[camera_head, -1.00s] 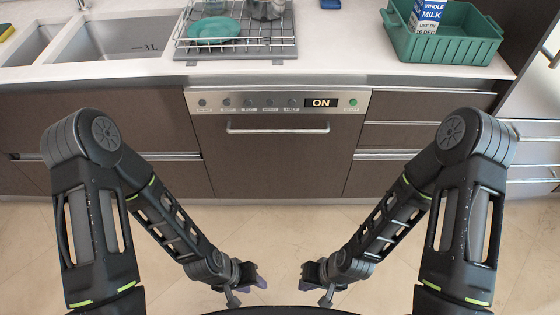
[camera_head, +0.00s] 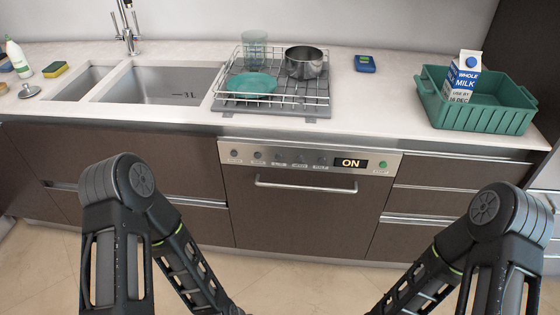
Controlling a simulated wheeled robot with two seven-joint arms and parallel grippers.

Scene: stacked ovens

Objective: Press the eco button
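The dishwasher (camera_head: 292,211) is shut, set in the counter front under the dish rack. Its steel control panel (camera_head: 220,151) carries a row of several small dark round buttons with labels too small to read. The eco button cannot be told apart among these buttons (camera_head: 279,156). A black display (camera_head: 351,163) reads "ON", and a green button (camera_head: 383,165) sits at the panel's right end. My two arms reach down in front, at the left and right. Both grippers are below the bottom edge of the picture, away from the panel.
A horizontal handle (camera_head: 305,186) sticks out below the panel. A dish rack (camera_head: 270,104) with a teal plate, glass and pot stands on the counter above. A green crate (camera_head: 490,122) with a milk carton (camera_head: 463,78) is at the right. The floor before the dishwasher is clear.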

